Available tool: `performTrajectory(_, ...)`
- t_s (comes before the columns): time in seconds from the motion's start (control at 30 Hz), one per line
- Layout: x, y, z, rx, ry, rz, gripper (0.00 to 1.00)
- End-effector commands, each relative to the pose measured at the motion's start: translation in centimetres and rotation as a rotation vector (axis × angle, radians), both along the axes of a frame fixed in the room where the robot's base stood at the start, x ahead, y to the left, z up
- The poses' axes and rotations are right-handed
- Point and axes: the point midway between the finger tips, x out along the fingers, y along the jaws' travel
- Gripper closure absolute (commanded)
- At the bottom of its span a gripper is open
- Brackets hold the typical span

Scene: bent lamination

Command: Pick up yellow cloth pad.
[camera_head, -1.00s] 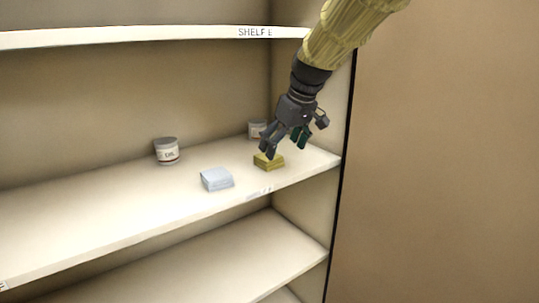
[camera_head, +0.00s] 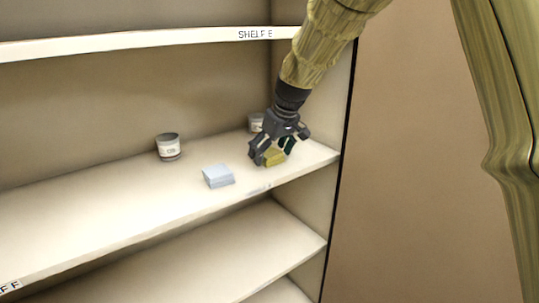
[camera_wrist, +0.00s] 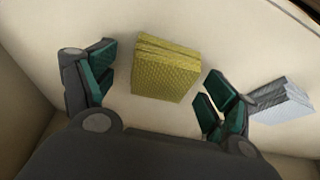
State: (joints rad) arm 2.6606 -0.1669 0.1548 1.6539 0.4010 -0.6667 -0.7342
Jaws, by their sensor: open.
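The yellow cloth pad (camera_head: 275,158) is a small folded stack on the middle shelf, near its right end. It also shows in the wrist view (camera_wrist: 166,68), between and a little beyond my fingertips. My gripper (camera_head: 269,155) is open just above the pad, with one finger on each side of it. In the wrist view my gripper (camera_wrist: 158,88) has clear gaps between its green-padded fingers and the pad. In the head view the fingers partly hide the pad.
A light blue folded pad (camera_head: 218,176) lies left of the yellow one; in the wrist view it (camera_wrist: 281,99) is close to the right finger. A labelled jar (camera_head: 168,147) stands farther left, and another jar (camera_head: 256,122) stands behind my gripper. The shelf's right side wall is close.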

Motion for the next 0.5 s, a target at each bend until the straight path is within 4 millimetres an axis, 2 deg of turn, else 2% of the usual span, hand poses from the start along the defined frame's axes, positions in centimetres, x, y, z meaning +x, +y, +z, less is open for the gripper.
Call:
performTrajectory(0.13,0.00,0.00,-0.01,0.000,0.000,0.000,0.16)
performTrajectory(0.37,0.00,-0.01,0.02,0.000,0.000,0.000,0.58)
performTrajectory(0.5,0.00,-0.02,0.03,0.000,0.000,0.000,0.60)
